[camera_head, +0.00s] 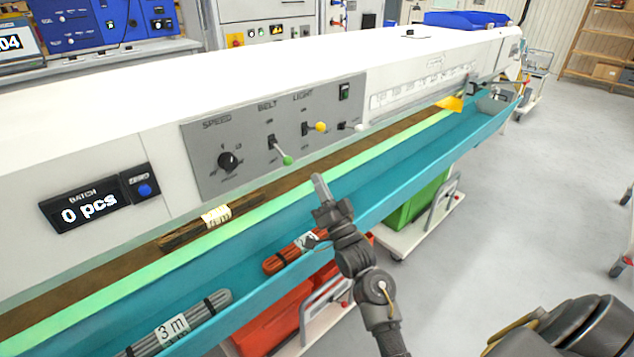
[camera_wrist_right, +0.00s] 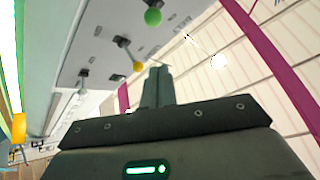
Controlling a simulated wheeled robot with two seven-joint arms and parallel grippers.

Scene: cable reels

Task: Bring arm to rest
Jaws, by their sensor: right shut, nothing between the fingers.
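My right gripper (camera_head: 320,188) is in the middle of the head view, above the teal trough and in front of the machine's grey control panel (camera_head: 222,128). Its fingers are shut with nothing between them. The closed fingers also show in the right wrist view (camera_wrist_right: 158,86), pointing up between the yellow-knobbed lever (camera_wrist_right: 138,67) and a pale background. They appear apart from the levers. My left gripper is in neither view.
The teal trough (camera_head: 400,185) holds a red cable bundle (camera_head: 285,257) beside my wrist and a grey one (camera_head: 180,326). A brown bundle (camera_head: 190,232) lies on the belt. Green-, yellow- and white-knobbed levers stick out. Red and green crates stand below.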

